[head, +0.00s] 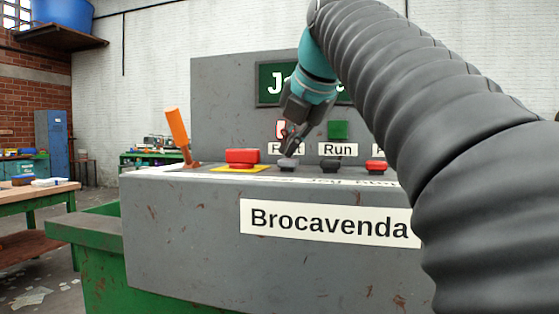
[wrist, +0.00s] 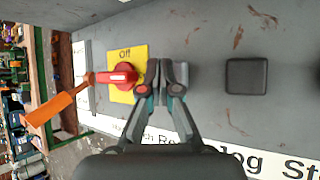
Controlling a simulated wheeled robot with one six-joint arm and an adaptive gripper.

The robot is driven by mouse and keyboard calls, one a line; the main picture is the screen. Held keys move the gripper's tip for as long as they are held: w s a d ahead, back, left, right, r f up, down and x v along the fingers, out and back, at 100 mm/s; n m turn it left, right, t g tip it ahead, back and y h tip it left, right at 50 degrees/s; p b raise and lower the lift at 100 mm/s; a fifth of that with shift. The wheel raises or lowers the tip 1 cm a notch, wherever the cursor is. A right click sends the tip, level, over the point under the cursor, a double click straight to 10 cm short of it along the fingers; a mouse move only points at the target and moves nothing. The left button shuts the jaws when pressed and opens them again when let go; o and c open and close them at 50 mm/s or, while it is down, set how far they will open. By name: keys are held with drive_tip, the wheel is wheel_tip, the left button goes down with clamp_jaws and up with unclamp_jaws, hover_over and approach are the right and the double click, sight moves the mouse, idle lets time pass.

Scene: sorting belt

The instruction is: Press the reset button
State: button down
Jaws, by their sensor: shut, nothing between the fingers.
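The reset button looks to be the grey button (head: 288,163) on the sloping panel, between a red control and a black button in the head view. My gripper (head: 288,150) is above it, pointing down, with its fingertips close over it. I cannot tell whether they touch it. The panel lettering beneath the fingers starts with "Re", followed by "Jog" and "St".
A red control (head: 242,156) on a yellow plate marked "Off" and an orange lever (head: 178,132) stand left of my gripper. A black button (head: 331,163) and a red button (head: 376,166) are to the right. An upright board with labelled lamps is behind.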

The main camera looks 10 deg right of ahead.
sight(290, 160)
drive_tip(key=shift+f+b, duration=0.35)
drive_tip(key=shift+f, duration=0.1)
idle(0.4)
idle(0.3)
drive_tip(key=shift+r+p, duration=0.95)
drive_tip(key=shift+p, duration=0.1)
wheel_tip(290, 160, up, 3)
drive_tip(key=p, duration=0.2)
drive_tip(key=shift+f+p, duration=0.15)
drive_tip(key=shift+p, duration=0.2)
drive_tip(key=shift+r, duration=1.15)
